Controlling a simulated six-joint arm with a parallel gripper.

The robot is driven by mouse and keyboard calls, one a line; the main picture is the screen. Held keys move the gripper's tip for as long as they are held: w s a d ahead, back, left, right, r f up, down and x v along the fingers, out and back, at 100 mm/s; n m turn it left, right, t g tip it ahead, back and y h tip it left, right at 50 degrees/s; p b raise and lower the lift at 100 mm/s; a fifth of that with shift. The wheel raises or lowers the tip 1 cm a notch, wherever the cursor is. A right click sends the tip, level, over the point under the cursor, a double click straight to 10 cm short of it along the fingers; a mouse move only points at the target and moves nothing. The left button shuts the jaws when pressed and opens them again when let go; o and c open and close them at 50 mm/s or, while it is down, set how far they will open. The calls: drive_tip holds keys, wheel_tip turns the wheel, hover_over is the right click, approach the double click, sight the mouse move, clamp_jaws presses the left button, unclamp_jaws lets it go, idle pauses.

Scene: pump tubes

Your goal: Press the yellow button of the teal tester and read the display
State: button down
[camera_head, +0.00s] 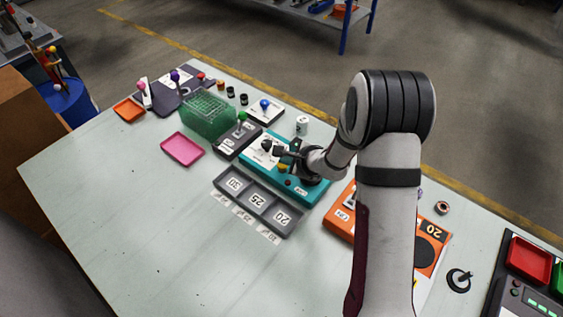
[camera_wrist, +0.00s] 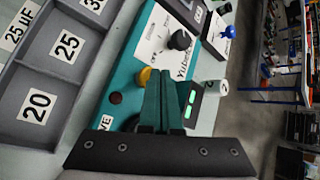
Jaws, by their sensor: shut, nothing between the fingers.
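The teal tester (camera_head: 314,188) lies on the table with a white label panel and a black knob (camera_wrist: 180,41). Its yellow button (camera_wrist: 145,77) is beside my fingers in the wrist view, and it also shows in the head view (camera_head: 282,168). My gripper (camera_wrist: 166,78) is shut and empty, with its fingertips over the tester close to the button. I cannot tell if they touch the tester. In the head view my gripper (camera_head: 289,157) is above the tester. The display (camera_wrist: 190,105) shows lit green marks, partly hidden by my fingers; I cannot read a value.
A grey tray (camera_head: 258,201) with compartments labelled 30, 25 and 20 sits in front of the tester. A grey box with a green knob (camera_head: 238,139), a green rack (camera_head: 208,115), a pink tray (camera_head: 182,149) and an orange device (camera_head: 339,221) stand around. The table's front left is clear.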

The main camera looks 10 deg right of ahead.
sight(286, 166)
drive_tip(key=shift+f, duration=0.5)
idle(0.3)
drive_tip(key=shift+r, duration=0.5)
wheel_tip(286, 166, up, 6)
idle(0.3)
idle(0.5)
